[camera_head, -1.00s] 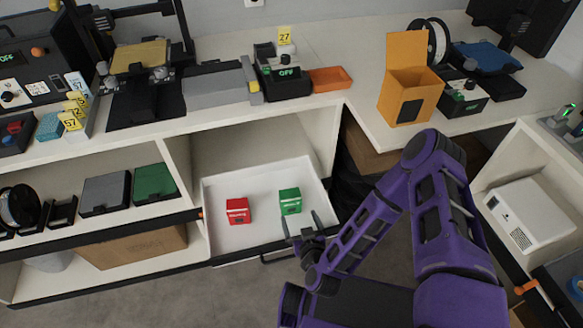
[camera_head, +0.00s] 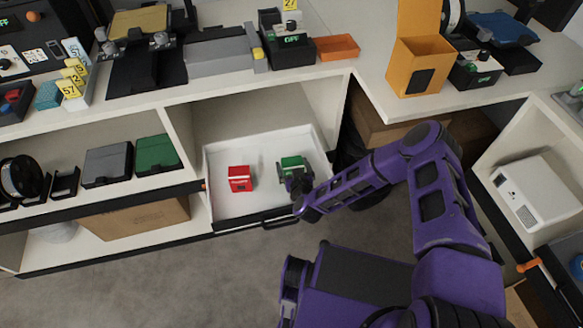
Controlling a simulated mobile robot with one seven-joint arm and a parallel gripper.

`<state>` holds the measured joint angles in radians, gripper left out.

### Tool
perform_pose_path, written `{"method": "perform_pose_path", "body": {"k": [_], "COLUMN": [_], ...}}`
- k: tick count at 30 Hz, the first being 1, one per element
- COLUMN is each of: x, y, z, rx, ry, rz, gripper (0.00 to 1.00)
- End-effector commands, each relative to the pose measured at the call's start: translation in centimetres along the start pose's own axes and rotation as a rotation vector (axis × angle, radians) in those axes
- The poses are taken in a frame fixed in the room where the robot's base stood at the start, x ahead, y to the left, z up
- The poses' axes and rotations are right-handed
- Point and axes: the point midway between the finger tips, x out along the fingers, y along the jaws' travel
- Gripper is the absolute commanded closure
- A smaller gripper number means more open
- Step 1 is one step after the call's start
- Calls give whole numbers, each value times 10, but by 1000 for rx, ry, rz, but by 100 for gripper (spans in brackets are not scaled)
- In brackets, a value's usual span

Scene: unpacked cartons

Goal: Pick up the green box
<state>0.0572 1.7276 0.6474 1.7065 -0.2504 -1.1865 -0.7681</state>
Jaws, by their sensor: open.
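The small green box (camera_head: 291,162) stands in the right part of an open white drawer (camera_head: 235,209). My gripper (camera_head: 291,176) is over the drawer at the front of the green box, with one finger on either side of it as seen from here. The gripper is open. It hides the lower front of the green box, and I cannot tell whether the fingers touch it. A red box (camera_head: 239,178) stands in the same drawer, to the left and apart from the gripper.
The drawer's walls and black front edge surround the boxes. A white counter (camera_head: 360,72) with devices overhangs behind. A larger green case (camera_head: 157,154) and a grey case (camera_head: 107,163) sit on the left shelf. The floor (camera_head: 170,270) in front is clear.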

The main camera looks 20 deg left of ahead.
Motion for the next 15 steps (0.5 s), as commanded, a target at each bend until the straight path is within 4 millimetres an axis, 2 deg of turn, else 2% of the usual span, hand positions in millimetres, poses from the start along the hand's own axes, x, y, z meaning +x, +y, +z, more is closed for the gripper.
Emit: {"method": "perform_pose_path", "body": {"k": [3,11,15], "x": [12,14,14], "y": [0,0,0], "z": [0,0,0], "rx": [0,0,0], "ry": [1,0,0], "rz": [0,-1,-1], "gripper": [0,0,23]}}
